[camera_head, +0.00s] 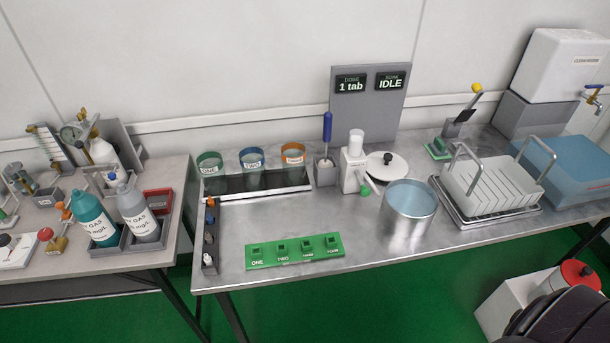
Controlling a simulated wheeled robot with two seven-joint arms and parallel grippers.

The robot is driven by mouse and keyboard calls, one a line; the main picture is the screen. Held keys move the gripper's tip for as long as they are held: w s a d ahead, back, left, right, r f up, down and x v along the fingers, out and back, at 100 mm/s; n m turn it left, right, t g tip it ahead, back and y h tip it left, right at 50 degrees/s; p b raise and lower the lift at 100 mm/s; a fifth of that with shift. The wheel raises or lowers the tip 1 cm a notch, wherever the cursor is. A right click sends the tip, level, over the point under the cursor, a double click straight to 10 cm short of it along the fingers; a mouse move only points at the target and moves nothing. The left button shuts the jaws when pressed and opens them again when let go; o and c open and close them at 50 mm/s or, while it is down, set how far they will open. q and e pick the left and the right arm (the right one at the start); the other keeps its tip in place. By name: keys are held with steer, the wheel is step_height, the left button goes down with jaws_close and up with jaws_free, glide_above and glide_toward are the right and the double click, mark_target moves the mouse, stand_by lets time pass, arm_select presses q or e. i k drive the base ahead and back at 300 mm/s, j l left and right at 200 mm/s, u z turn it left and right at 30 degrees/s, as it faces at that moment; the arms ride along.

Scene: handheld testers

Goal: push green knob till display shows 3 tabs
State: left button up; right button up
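The green knob (364,191) sticks out low at the front of a white dispenser (352,165) with a white cylinder on top. The dispenser stands on the metal table, left of a large metal pot (409,210). The display (351,84) on the grey back panel reads "1 tab". A second display (390,81) beside it reads "IDLE". Neither of my grippers is in view.
A round white lid (386,166) with a black knob lies behind the pot. A blue-handled tool (326,135) stands in a grey holder left of the dispenser. A green button strip (294,250) lies at the front edge. A white rack (491,185) stands right of the pot.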

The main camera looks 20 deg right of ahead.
mark_target(365, 192)
steer(key=z, duration=1.2)
